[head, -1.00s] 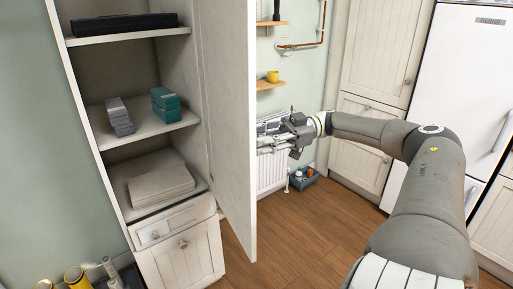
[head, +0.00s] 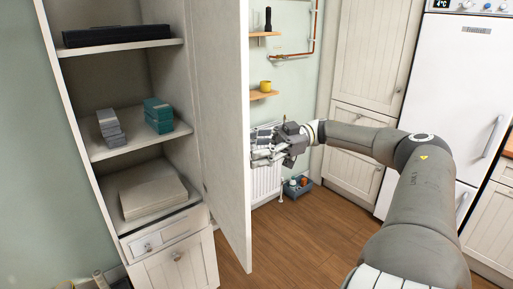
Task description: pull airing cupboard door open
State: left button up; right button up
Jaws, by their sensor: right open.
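The airing cupboard door (head: 222,130) stands swung out from the right side of the cupboard (head: 172,110), edge toward me. The cupboard is open, and its shelves show. My right gripper (head: 256,150) is open, beside the door's free edge at about mid height. Its fingers point left toward the door; I cannot tell whether they touch it. No handle shows on the door face I see. My left gripper is not in view.
Shelves hold grey stacks (head: 109,127), teal stacks (head: 158,115) and folded cloth (head: 152,190). A radiator (head: 267,184) and a blue crate (head: 297,187) stand behind my gripper. Wooden floor (head: 315,235) is clear. A white fridge (head: 455,90) is right.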

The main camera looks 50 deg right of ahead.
jog(key=shift+d, duration=0.1)
jog(key=v, duration=0.7)
dwell(0.4)
jog(key=shift+d, duration=0.1)
dwell(0.5)
